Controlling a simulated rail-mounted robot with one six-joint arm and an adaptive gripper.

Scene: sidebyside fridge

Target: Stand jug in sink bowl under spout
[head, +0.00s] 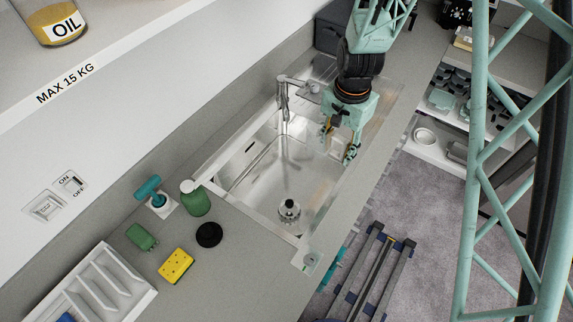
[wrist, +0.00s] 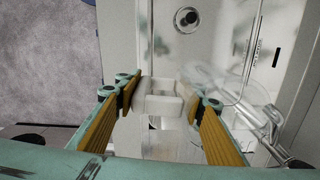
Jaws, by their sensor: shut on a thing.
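My gripper (head: 338,144) hangs at the right side of the sink bowl (head: 262,186), near its far end. In the wrist view its yellow-padded fingers are shut on a pale, see-through piece, which I take to be part of the jug (wrist: 160,104). The clear jug is hard to make out in the head view, and its full outline and tilt cannot be told. The steel tap with its spout (head: 285,103) stands at the back left of the bowl, left of my gripper. It also shows at lower right in the wrist view (wrist: 262,122).
A dark drain fitting (head: 289,212) sits in the bowl's near part. A green bottle (head: 195,198), black disc (head: 209,234), yellow sponge (head: 176,265) and white rack (head: 99,290) are on the near counter. An upper shelf (head: 120,72) runs along the left.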

